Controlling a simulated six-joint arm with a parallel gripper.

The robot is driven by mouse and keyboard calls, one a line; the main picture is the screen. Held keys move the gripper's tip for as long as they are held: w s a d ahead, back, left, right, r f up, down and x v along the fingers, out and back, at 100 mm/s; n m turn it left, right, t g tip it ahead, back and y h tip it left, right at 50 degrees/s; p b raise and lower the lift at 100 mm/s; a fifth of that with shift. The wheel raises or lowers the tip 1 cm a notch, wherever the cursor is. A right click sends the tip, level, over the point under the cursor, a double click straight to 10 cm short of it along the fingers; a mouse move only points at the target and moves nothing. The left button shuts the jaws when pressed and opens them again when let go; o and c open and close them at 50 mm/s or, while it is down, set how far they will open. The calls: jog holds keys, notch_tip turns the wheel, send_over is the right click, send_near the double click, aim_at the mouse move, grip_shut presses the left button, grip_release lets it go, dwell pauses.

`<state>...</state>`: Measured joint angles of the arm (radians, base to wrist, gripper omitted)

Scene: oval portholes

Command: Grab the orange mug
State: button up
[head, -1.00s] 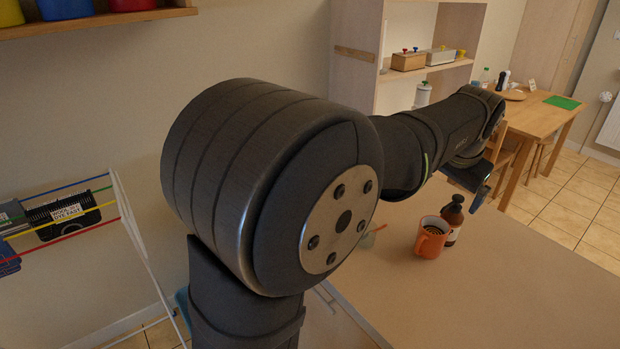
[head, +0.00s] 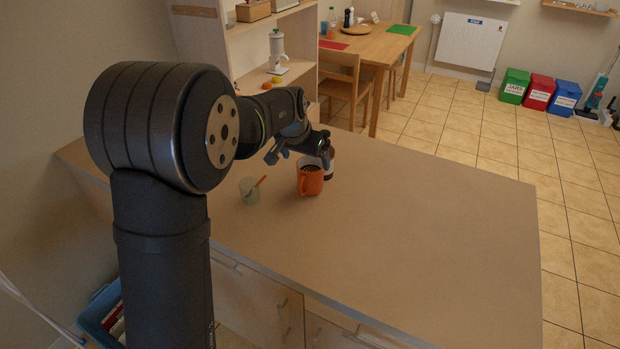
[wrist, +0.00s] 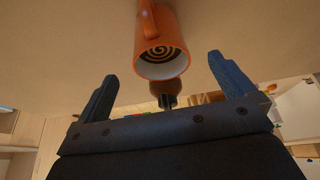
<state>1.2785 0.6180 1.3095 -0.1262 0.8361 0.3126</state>
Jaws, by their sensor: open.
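The orange mug (head: 310,181) stands upright on the counter, its handle toward the left front. In the wrist view the mug (wrist: 164,45) shows its pale inside with a dark spiral, ahead of and between my two fingers. My gripper (wrist: 166,85) is open with nothing between its fingertips. A dark brown bottle (wrist: 163,89) shows beyond the mug in the wrist view and is mostly hidden behind my gripper in the head view.
A translucent cup (head: 249,190) with an orange stick stands left of the mug. The counter (head: 420,230) is clear to the right and front. A shelf unit (head: 275,45) stands behind my arm, and a wooden table (head: 375,50) with a chair stands farther back.

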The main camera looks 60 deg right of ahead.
aim_at(309, 165)
jog(key=shift+x, duration=2.7)
jog(key=shift+d+r, duration=0.15)
jog(key=shift+r, duration=0.05)
jog(key=c, duration=1.6)
